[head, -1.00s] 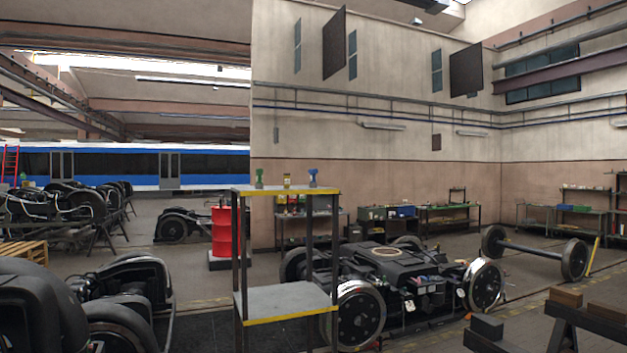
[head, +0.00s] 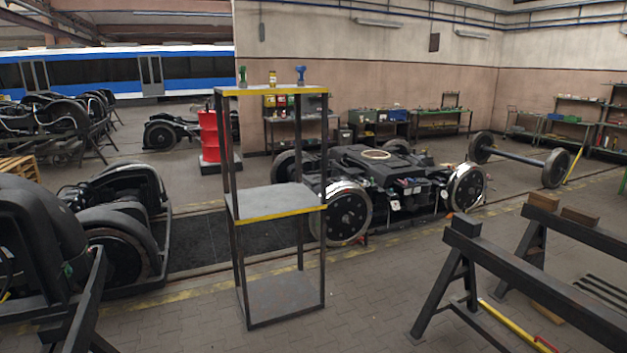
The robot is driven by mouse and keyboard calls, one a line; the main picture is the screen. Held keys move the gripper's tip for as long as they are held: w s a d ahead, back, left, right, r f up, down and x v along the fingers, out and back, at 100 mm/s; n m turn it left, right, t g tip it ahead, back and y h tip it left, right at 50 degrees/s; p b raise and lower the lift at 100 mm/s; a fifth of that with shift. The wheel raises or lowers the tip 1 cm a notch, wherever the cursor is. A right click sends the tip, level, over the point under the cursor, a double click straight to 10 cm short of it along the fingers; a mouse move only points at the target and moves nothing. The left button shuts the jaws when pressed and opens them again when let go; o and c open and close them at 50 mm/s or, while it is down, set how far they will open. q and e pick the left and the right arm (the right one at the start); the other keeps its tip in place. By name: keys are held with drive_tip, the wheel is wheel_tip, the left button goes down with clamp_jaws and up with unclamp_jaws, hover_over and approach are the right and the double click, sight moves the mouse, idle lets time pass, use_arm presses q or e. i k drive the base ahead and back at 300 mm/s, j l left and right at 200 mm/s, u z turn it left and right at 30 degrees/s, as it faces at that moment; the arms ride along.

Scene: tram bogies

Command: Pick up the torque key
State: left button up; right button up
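I cannot tell for sure which thing is the torque key. On the top shelf of a tall rack stand a small green tool-like object (head: 242,76), a small yellow item (head: 273,78) and a blue tool-like object (head: 300,75). They are too small to identify. A long yellow bar with a red end (head: 518,327) lies low at the bottom right, partly behind a trestle. Neither of my grippers is in view.
The black rack with yellow edges (head: 268,216) stands in the middle. A bogie (head: 375,180) is behind it, another (head: 120,215) at left. Dark trestles (head: 540,280) fill the right foreground. A red drum (head: 209,137) stands behind. The paved floor in front is clear.

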sight(300, 82)
drive_tip(key=i+z, duration=0.25)
drive_tip(key=i, duration=2.05)
